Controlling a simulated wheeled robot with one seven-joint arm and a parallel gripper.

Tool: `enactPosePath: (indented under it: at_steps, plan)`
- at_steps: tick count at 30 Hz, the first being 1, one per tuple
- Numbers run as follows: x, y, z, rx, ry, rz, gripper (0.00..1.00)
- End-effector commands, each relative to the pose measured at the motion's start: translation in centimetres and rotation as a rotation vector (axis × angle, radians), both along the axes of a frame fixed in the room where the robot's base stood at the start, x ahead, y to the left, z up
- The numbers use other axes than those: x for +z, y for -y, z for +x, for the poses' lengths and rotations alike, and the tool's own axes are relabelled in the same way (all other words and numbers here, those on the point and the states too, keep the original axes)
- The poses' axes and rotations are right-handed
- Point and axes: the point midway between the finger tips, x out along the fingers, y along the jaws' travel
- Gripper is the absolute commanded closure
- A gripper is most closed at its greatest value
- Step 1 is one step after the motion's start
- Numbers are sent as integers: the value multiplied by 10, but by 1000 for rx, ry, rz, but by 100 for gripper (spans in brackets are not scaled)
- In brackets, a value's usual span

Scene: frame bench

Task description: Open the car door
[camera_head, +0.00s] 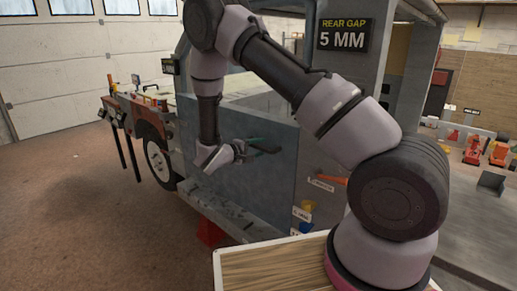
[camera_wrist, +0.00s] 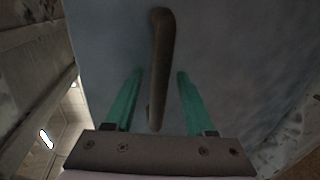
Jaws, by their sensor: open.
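The car door (camera_head: 255,185) is a flat blue-grey panel on the side of the vehicle frame, and it looks closed. In the wrist view the door panel (camera_wrist: 235,65) fills most of the picture. A brown bar handle (camera_wrist: 161,50) stands on the panel. My gripper (camera_head: 265,147) is in front of the door in the head view. In the wrist view its two green fingers (camera_wrist: 160,75) are open, one on each side of the handle, with gaps showing on both sides. The handle is hidden or too small to tell in the head view.
A sign reading "REAR GAP 5 MM" (camera_head: 343,36) is on the frame above right of the door. A wheel (camera_head: 158,163) shows at the left. A grey sill (camera_head: 215,212) runs below the door, with a red object (camera_head: 210,232) under it. Brown floor lies clear at left.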

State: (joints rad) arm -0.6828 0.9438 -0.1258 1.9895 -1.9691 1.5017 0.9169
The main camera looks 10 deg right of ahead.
Motion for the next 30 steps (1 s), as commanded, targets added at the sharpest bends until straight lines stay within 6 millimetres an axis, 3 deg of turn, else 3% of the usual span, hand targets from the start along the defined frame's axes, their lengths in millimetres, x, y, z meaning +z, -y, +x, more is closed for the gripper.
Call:
enactPosePath:
  at_steps: [1,2,3,6,30]
  plan:
    - [0,0,0,0,0,0,45]
    - [0,0,0,0,0,0,53]
    - [0,0,0,0,0,0,68]
    - [0,0,0,0,0,0,100]
    - [0,0,-1,0,-1,0,100]
